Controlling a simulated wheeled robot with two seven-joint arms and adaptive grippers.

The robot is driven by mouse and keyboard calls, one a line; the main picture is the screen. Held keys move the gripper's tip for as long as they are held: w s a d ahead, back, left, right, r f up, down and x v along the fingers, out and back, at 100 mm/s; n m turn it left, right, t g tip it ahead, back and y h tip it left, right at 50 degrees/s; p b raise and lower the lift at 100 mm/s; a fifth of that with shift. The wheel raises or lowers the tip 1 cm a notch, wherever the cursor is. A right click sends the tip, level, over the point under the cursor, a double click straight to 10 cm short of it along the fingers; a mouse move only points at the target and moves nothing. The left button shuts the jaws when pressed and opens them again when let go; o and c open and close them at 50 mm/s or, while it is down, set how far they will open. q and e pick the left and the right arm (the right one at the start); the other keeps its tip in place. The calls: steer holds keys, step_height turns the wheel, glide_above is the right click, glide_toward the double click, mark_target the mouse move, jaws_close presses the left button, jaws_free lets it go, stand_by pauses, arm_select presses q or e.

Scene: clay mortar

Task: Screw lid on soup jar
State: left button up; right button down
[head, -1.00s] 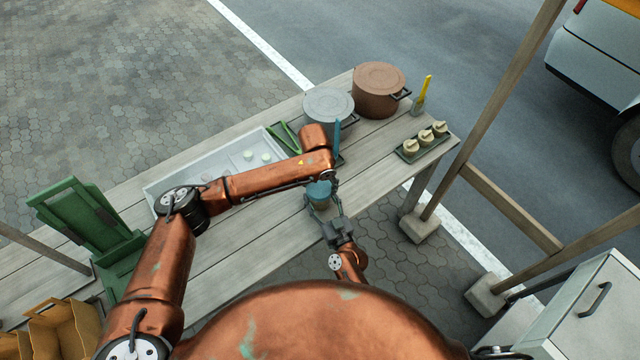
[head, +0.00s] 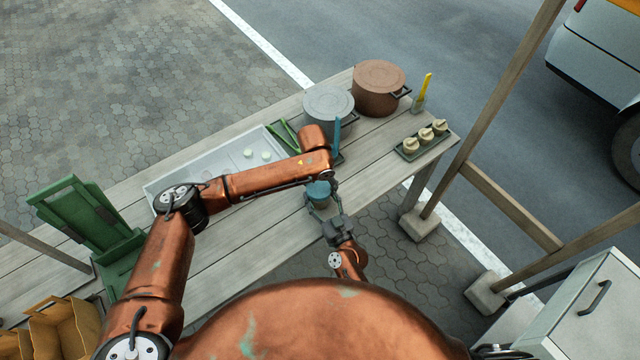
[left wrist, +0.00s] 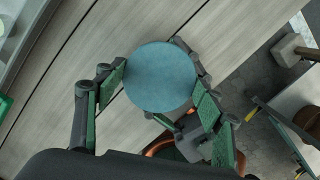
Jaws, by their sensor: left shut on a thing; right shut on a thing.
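The soup jar (head: 321,202) stands near the front edge of the table, mostly hidden by my arms. A round blue lid (head: 318,188) is on top of it; in the left wrist view the lid (left wrist: 160,77) shows from above as a flat disc. My left gripper (left wrist: 160,88) is shut on the lid from above, one finger on each side. My right gripper (head: 328,212) reaches in from the front and is shut on the jar's body below the lid. Whether the lid sits level on the jar's rim is hidden.
Behind stand a grey pot (head: 328,110) and a brown pot (head: 379,88). A tray of small lidded jars (head: 421,140) is at the right, and a yellow-handled utensil (head: 424,92) stands beyond it. A pale tray (head: 172,190) and a green stand (head: 85,222) are left.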

arm_select(q)
steer(key=m, duration=0.5)
steer(key=shift+m+h, duration=0.3)
steer(key=shift+m, duration=0.1)
steer(key=o, duration=0.8)
steer(key=shift+r, duration=0.15)
steer(key=shift+r, duration=2.15)
